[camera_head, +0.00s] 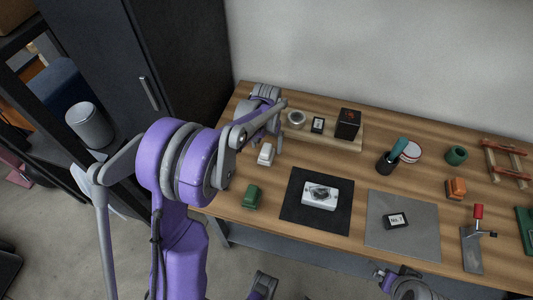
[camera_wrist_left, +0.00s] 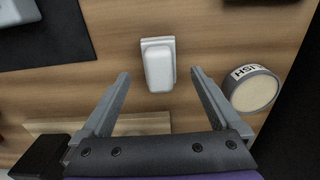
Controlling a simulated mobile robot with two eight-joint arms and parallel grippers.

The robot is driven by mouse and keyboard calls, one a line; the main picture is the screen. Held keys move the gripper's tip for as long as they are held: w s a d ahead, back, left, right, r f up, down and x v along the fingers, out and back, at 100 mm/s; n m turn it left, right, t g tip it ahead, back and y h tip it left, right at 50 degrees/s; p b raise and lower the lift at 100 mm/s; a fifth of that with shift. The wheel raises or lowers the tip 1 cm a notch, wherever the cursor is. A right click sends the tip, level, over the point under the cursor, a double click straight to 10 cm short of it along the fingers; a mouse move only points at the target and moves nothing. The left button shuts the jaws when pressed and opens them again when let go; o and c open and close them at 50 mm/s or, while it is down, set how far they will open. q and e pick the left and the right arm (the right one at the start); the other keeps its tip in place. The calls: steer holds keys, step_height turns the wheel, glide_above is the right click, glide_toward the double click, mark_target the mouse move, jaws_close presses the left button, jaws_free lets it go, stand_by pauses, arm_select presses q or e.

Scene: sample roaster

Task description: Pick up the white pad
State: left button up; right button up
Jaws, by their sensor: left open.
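The white pad (camera_head: 266,154) is a small, rounded white block on the wooden table, near the table's left end. In the left wrist view the white pad (camera_wrist_left: 158,65) lies just ahead of the jaws, between the lines of the two fingers. My left gripper (camera_head: 268,136) is over the table just behind the pad in the head view. In the wrist view my left gripper (camera_wrist_left: 160,76) is open, with one finger on each side and nothing held. My right gripper cannot be made out; only parts of my body show at the bottom edge of the head view.
A green block (camera_head: 252,196) and a black mat (camera_head: 290,213) with a white device (camera_head: 320,195) are nearby. A wooden board (camera_head: 345,140) carries a black box (camera_head: 347,124). A round labelled container (camera_wrist_left: 254,88) stands close to the right finger. Bare wood surrounds the pad.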

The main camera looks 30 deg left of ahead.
mark_target(266, 148)
arm_select(q)
step_height(266, 148, down, 4)
steer(key=shift+s, duration=0.15)
steer(key=c, duration=1.5)
step_height(266, 148, up, 10)
steer(key=shift+r+p, duration=0.1)
steer(key=shift+p, duration=0.2)
steer(key=shift+c, duration=0.2)
